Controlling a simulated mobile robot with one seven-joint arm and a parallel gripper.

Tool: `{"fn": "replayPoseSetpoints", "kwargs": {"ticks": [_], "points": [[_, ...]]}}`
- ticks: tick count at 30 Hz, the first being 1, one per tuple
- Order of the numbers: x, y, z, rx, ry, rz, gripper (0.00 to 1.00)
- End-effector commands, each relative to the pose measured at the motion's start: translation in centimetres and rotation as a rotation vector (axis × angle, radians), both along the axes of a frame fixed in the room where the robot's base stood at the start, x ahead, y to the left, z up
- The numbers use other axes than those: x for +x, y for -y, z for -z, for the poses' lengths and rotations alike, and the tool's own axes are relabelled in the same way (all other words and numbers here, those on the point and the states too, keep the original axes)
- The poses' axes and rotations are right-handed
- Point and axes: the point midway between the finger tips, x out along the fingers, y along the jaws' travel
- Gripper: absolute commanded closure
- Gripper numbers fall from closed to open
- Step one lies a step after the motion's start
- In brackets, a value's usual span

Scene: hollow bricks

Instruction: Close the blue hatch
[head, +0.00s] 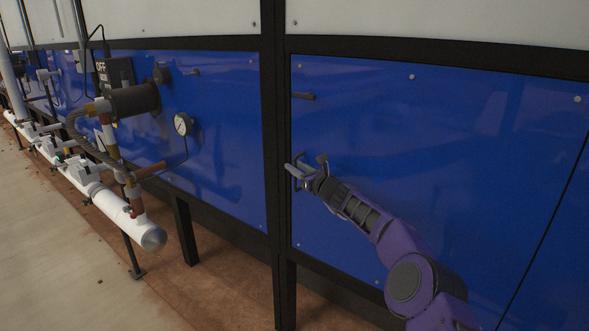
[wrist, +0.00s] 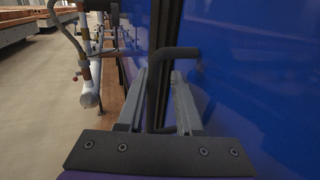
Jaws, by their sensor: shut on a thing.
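The blue hatch (head: 440,150) is a large glossy panel right of a black upright post in the head view. It also fills the right of the wrist view (wrist: 255,70). Its left edge lies close to the post; I cannot tell if a small gap is left. My gripper (head: 298,172) is at the hatch's left edge, around mid-height. In the wrist view, a dark bent handle (wrist: 158,80) runs between the two grey fingers of my gripper (wrist: 160,90), which are shut on it. The handle's lower part is partly hidden by the gripper.
A second blue panel (head: 215,120) lies left of the post (head: 275,150). A gauge (head: 183,124), a dark cylinder (head: 134,99) and white pipes (head: 120,210) stand out from it. Floor at the lower left is open.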

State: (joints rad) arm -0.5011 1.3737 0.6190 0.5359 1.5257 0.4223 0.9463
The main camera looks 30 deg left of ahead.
Motion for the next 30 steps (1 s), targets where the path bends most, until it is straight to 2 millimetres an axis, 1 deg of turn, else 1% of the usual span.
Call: {"fn": "replayPoseSetpoints", "kwargs": {"ticks": [1, 8, 15, 21, 25, 30], "points": [[0.7, 0.6, -0.2, 0.0, 0.002, 0.014, 0.73], [0.7, 0.7, -0.1, 0.0, 0.001, 0.015, 0.73], [0.5, 2.1, 0.4, -0.001, -0.008, 0.02, 0.73], [-0.8, 3.3, 0.0, -0.002, -0.003, 0.009, 0.73], [-1.3, 4.7, 0.2, -0.003, -0.003, 0.009, 0.73], [-2.5, 6.6, -0.1, -0.001, -0.002, 0.003, 0.73]]}}
